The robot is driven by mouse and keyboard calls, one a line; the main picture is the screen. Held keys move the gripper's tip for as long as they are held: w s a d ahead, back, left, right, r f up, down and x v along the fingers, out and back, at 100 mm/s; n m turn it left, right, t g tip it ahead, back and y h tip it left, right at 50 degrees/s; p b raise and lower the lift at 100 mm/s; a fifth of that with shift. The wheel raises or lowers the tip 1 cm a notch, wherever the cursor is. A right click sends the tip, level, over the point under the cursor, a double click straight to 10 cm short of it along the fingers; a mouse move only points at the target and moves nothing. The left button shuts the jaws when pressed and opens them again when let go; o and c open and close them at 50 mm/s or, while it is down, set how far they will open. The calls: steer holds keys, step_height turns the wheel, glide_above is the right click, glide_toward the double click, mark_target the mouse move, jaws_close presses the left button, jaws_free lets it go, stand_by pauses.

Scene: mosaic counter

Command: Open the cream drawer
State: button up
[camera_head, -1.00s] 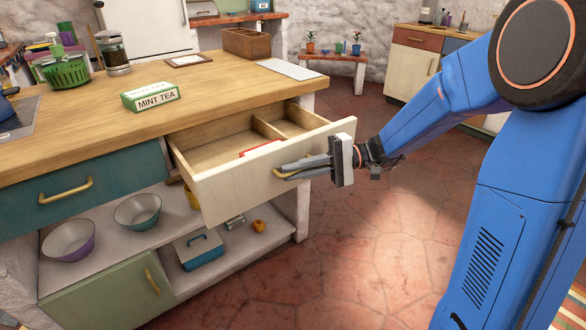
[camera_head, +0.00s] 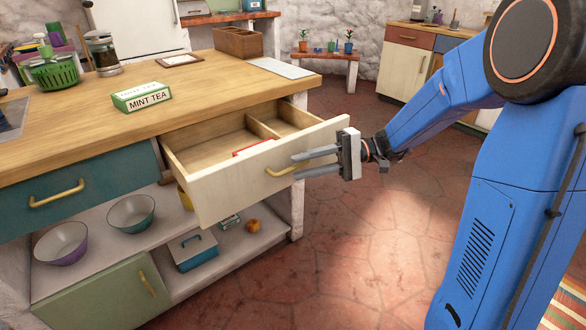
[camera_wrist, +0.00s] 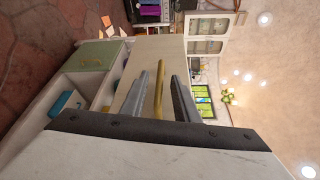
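The cream drawer (camera_head: 245,185) stands pulled well out under the wooden counter top, its inside showing. It has a divider (camera_head: 262,128) and a red thing (camera_head: 255,147) inside, partly hidden by the front. Its brass handle (camera_head: 281,171) is on the front panel. My gripper (camera_head: 294,165) is at the handle, its two fingers spread apart. In the wrist view, the brass handle (camera_wrist: 158,88) lies between the open fingers (camera_wrist: 167,70), with gaps on both sides.
A mint tea box (camera_head: 141,96), a wooden organizer (camera_head: 238,42) and a green basket (camera_head: 59,72) stand on the counter. A teal drawer (camera_head: 75,190) at the left is shut. Open shelves with bowls (camera_head: 131,213) lie below. The tiled floor (camera_head: 360,245) to the right is clear.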

steer(key=v, duration=1.3)
steer(key=shift+d, duration=0.1)
steer(key=s+a+f+h, duration=0.25)
steer(key=s+h, duration=0.55)
steer(key=s, duration=0.7)
steer(key=s+d+f+t+h, duration=0.2)
steer(key=s+d+t+h, duration=0.6)
steer(key=s+d, duration=0.1)
steer(key=shift+s+d+f+h, duration=0.25)
steer(key=shift+d+f+h, duration=0.1)
steer(key=shift+d, duration=0.35)
